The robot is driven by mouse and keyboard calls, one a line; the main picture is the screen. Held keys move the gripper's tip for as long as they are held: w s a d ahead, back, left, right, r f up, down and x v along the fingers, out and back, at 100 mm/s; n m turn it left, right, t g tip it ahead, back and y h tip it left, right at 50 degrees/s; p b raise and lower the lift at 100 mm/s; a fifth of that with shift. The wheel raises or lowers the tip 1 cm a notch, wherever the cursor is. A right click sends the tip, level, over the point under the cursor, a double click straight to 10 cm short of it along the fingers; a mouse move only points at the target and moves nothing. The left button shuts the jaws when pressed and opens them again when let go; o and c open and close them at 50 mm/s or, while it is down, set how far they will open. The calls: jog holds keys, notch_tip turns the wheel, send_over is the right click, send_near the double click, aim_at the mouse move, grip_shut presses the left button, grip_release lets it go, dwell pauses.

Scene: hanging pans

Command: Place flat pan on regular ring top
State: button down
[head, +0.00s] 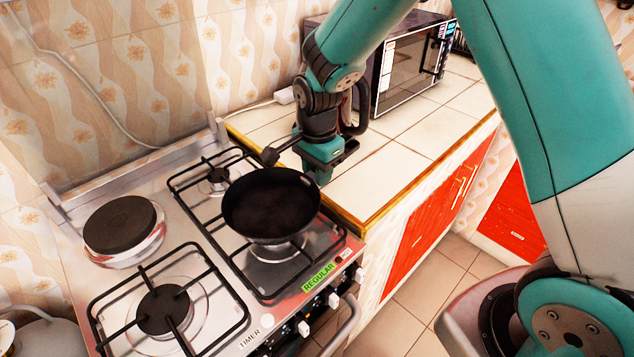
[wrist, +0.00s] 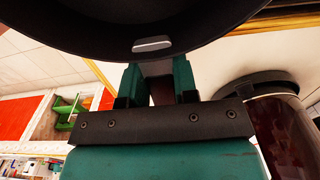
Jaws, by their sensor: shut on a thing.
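The flat pan (head: 270,205) is black and round, and hangs over the front right ring. It looks about level, and I cannot tell whether it touches the grate. In the wrist view its dark underside or wall (wrist: 150,20) fills the top, with a metal bracket where the handle starts. My gripper (head: 318,172) is at the pan's far right edge, shut on its handle; the fingers also show in the wrist view (wrist: 158,82). The regular ring (head: 275,250) lies under the pan, mostly hidden, with the green REGULAR label (head: 318,277) in front.
A black solid plate (head: 120,225) and a front left burner (head: 165,308) with a grate are to the left. A small back burner (head: 218,175) is behind the pan. The tiled counter (head: 375,185) and a microwave (head: 412,65) stand to the right.

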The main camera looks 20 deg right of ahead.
jog(key=shift+f, duration=1.9)
jog(key=c, duration=0.9)
grip_release()
notch_tip(320, 180, up, 12)
jog(key=shift+f+b, duration=0.15)
jog(key=shift+b, duration=0.45)
jog(key=s+a+r+n+y, duration=0.1)
jog(key=s+r+n, duration=0.2)
jog(key=s+n, duration=0.4)
jog(key=s+a+r+n+y, duration=0.1)
jog(key=s+a+r+n, duration=0.1)
jog(key=s+n, duration=0.5)
jog(key=s+a+r+n+y, duration=0.1)
jog(key=s+r+n, duration=0.3)
jog(key=s, duration=0.7)
jog(key=shift+a+r+n+y, duration=0.1)
jog(key=shift+a+n+y, duration=0.15)
jog(key=shift+n, duration=0.45)
jog(key=shift+a+n+y, duration=0.1)
jog(key=shift+n+y, duration=0.25)
jog(key=shift+n, duration=0.35)
